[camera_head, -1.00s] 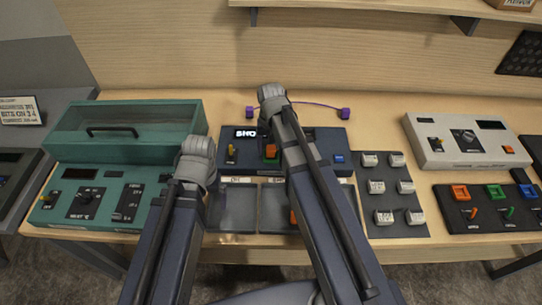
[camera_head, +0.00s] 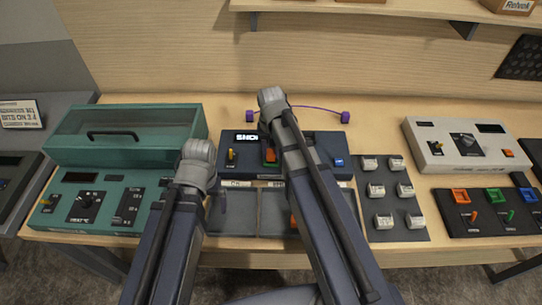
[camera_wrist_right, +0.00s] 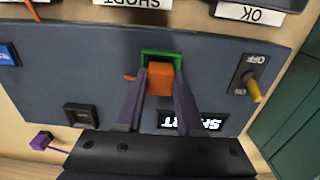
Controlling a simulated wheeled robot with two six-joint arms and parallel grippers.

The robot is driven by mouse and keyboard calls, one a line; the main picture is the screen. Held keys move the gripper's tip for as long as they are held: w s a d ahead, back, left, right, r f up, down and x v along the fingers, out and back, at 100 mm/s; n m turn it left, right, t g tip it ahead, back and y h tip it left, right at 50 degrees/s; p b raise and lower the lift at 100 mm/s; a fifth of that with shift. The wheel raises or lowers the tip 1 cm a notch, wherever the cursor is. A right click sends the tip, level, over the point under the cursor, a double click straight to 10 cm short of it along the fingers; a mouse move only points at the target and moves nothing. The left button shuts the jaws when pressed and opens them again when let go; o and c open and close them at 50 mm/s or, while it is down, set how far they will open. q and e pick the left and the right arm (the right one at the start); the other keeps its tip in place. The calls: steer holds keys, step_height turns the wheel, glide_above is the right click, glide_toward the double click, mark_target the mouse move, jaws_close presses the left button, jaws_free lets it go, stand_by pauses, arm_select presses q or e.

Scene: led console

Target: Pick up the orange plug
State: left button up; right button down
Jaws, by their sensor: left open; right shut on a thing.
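The orange plug (camera_wrist_right: 160,78) is between the two fingers of my right gripper (camera_wrist_right: 160,92), which is shut on it. The plug is at the green socket (camera_wrist_right: 161,55) of the dark blue console (camera_wrist_right: 90,55); I cannot tell whether it is fully seated or slightly raised. In the head view the plug (camera_head: 270,155) shows just left of my right arm, which hides most of that gripper. The console display (camera_wrist_right: 192,123) is lit and reads SHORT. My left gripper (camera_head: 216,203) is open, mostly hidden behind its arm, over the left side of the front trays.
Shallow grey trays (camera_head: 272,215) labelled OK and SHORT lie before the console. A teal box and panel (camera_head: 110,200) stand left. A grey block board (camera_head: 395,225) and a white console (camera_head: 440,155) stand right. A purple-ended cable (camera_head: 346,117) lies behind.

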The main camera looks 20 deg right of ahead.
mark_target(271, 152)
arm_select(q)
steer(key=shift+r, duration=0.15)
arm_select(e)
steer(key=shift+r, duration=0.1)
arm_select(q)
step_height(271, 152, up, 10)
steer(key=p, duration=1)
arm_select(e)
step_height(271, 152, up, 10)
arm_select(q)
steer(key=shift+f, duration=0.2)
arm_select(e)
steer(key=shift+f, duration=0.2)
steer(key=shift+f+b, duration=1.2)
steer(key=shift+b, duration=0.05)
arm_select(q)
step_height(271, 152, down, 2)
steer(key=shift+f, duration=0.2)
